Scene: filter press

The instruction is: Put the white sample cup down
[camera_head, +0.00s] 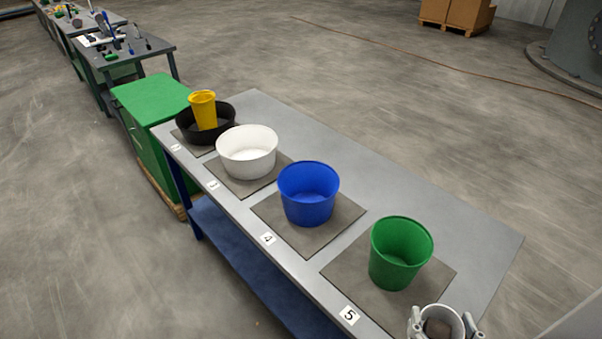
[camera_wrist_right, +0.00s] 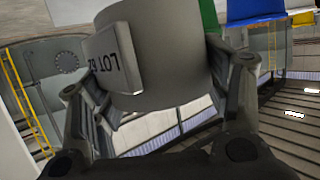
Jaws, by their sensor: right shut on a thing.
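The white sample cup (camera_head: 455,318) is at the bottom right of the head view, cut by the lower edge, with something dark inside it. My right gripper (camera_head: 446,331) is shut around it, one finger on each side. In the right wrist view the cup (camera_wrist_right: 158,60) looks grey in shade and carries a label plate with "LOT" lettering. The right gripper's fingers (camera_wrist_right: 160,90) flank it there. The cup is at the table's near right end, close to the green bucket. Whether it touches the table cannot be told. My left gripper is not in view.
The grey table (camera_head: 430,195) holds a green bucket (camera_head: 400,255), a blue bucket (camera_head: 308,195), a white tub (camera_head: 246,153) and a black tub (camera_head: 184,128) with a yellow cup (camera_head: 203,108), on dark numbered mats. The table's rear strip is bare. A green cabinet (camera_head: 150,97) stands beyond.

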